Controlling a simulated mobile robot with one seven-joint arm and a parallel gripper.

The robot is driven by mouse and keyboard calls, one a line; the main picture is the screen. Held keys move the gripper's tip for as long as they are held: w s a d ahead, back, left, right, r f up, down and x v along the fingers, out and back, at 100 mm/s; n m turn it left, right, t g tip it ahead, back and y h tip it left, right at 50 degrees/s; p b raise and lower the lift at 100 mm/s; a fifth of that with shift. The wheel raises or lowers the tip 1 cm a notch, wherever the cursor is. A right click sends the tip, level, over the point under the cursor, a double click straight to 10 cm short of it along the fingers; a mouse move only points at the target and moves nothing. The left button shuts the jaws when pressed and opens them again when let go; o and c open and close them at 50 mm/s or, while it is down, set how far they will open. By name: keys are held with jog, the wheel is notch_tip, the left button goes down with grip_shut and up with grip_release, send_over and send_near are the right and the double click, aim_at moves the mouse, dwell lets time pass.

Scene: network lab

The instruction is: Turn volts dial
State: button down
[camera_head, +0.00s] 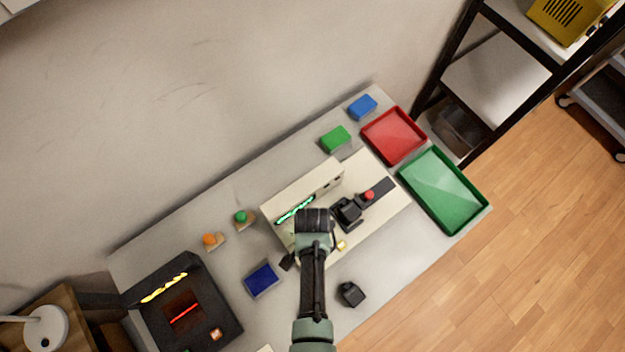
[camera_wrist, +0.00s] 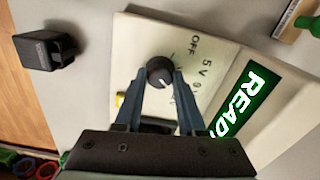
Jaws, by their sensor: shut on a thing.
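The volts dial (camera_wrist: 159,70) is a round black knob with a pale mark on its cap. It sits on the cream panel (camera_wrist: 135,33) of the tester. "OFF", "5V" and a partly hidden further label are printed to its right. My gripper (camera_wrist: 160,79) is shut on the dial, one finger on each side. The green display (camera_wrist: 242,92) shows "READ", with its end hidden by my gripper. In the head view, the tester (camera_head: 385,212) stands mid-table with its green display (camera_head: 292,211) lit. My arm hides the dial there.
A black block (camera_head: 352,294) lies in front of the tester. A dark blue box (camera_head: 261,280) and a black glowing unit (camera_head: 225,321) are to the left. Red (camera_head: 375,138) and green (camera_head: 468,214) trays are to the right. Green (camera_head: 336,138) and blue (camera_head: 362,106) blocks lie behind.

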jog(key=m, duration=0.5)
jog(key=shift+m, duration=0.3)
dwell(0.4)
jog(key=c, duration=0.5)
grip_release()
notch_tip(320, 180, up, 13)
jog(key=shift+p, duration=0.3)
dwell(0.4)
